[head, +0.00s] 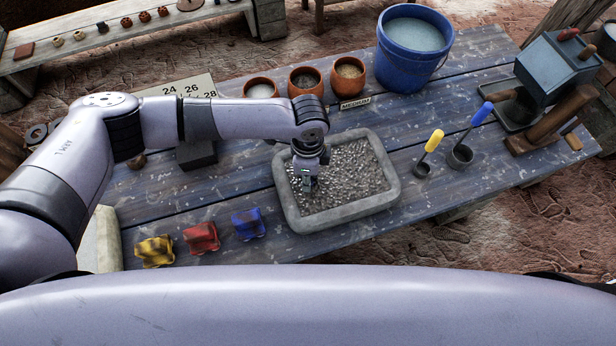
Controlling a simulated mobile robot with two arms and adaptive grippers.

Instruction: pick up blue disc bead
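I cannot make out a blue disc bead anywhere in the head view. My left gripper (309,184) points down over the left part of a grey stone tray (390,178) filled with grey gravel (350,172). Its fingertips are at or just above the gravel. They are too small and dark to tell whether they are open or shut, or whether anything is between them. The gripper and wrist hide the gravel directly beneath and behind them. My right gripper is not in view.
Yellow (154,251), red (201,238) and blue (248,224) cloths lie left of the tray. Behind it stand orange pots (305,82) and a blue bucket (413,42). Small cups with yellow-handled (434,141) and blue-handled (481,114) tools stand right. Several beads (145,16) sit on a back bench.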

